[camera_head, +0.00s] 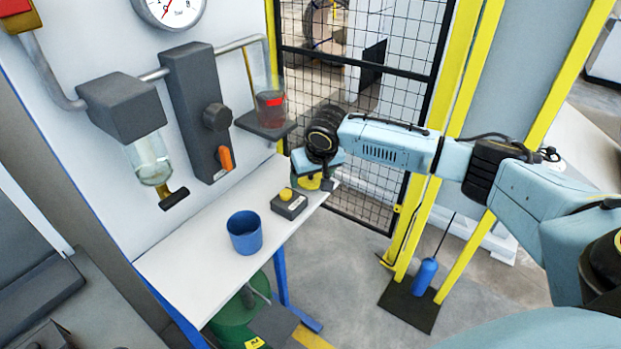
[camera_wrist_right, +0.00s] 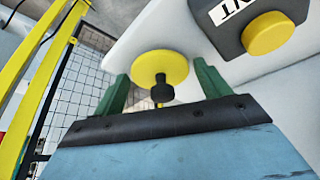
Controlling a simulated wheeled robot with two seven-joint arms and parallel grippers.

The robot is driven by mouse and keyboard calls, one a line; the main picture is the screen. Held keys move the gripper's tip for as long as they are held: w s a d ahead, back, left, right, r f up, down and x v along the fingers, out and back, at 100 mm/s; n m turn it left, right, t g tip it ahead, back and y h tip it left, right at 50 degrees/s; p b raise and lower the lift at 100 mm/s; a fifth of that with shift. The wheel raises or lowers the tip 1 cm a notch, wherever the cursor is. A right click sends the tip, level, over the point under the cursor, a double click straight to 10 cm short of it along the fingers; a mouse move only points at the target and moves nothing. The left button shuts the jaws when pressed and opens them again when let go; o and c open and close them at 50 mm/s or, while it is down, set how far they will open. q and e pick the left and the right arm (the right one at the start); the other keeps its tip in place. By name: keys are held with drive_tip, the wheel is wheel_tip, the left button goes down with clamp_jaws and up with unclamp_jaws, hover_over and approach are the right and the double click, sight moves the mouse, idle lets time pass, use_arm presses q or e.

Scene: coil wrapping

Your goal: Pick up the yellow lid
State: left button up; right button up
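The yellow lid (camera_wrist_right: 160,68) is a round disc with a black knob (camera_wrist_right: 161,89) at its centre, lying on the white table near its end. My right gripper (camera_wrist_right: 163,90) is open, with one green finger on each side of the lid's knob and a visible gap on both sides. In the head view my right gripper (camera_head: 314,184) is at the table's far right end, where the arm mostly hides the lid. My left gripper is not in view.
A grey box with a yellow button (camera_head: 288,203) sits close beside the gripper. A blue cup (camera_head: 245,233) stands on the white table (camera_head: 190,283). A wall panel with a glass jar (camera_head: 150,160) rises behind. A mesh fence (camera_head: 350,190) is past the table's end.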

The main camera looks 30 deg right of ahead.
drive_tip(key=c, duration=0.8)
drive_tip(key=shift+o, duration=0.2)
drive_tip(key=shift+r, duration=0.15)
